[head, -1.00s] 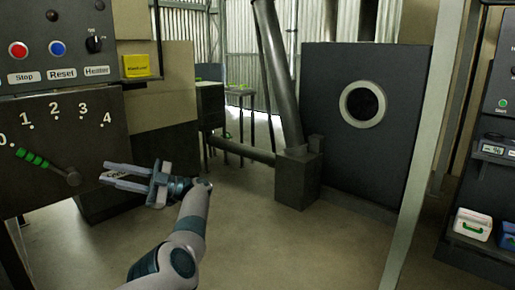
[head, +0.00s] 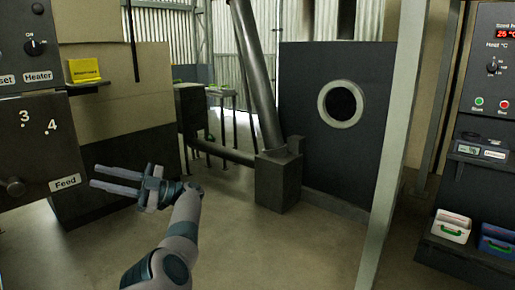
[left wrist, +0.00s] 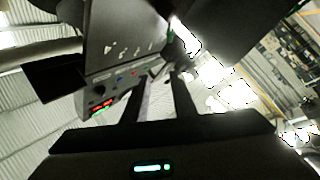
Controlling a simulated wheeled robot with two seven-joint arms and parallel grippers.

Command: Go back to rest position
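My left gripper (head: 117,181) is held out in the lower left of the head view, its fingers pointing left. The two fingers are apart with nothing between them. It is in front of the dark panel with the Feed label (head: 65,183), and a gap to the panel cannot be judged. In the left wrist view the two dark fingers (left wrist: 160,98) stand apart, with a control panel beyond them. My right gripper does not show in either view.
A machine control panel (head: 30,125) stands at the left. A dark block with a round opening (head: 343,104) and a slanted pipe (head: 257,80) stand behind. A pale post (head: 393,150) rises right of centre. White (head: 452,226) and blue (head: 497,243) boxes sit on a shelf at right. The floor between is clear.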

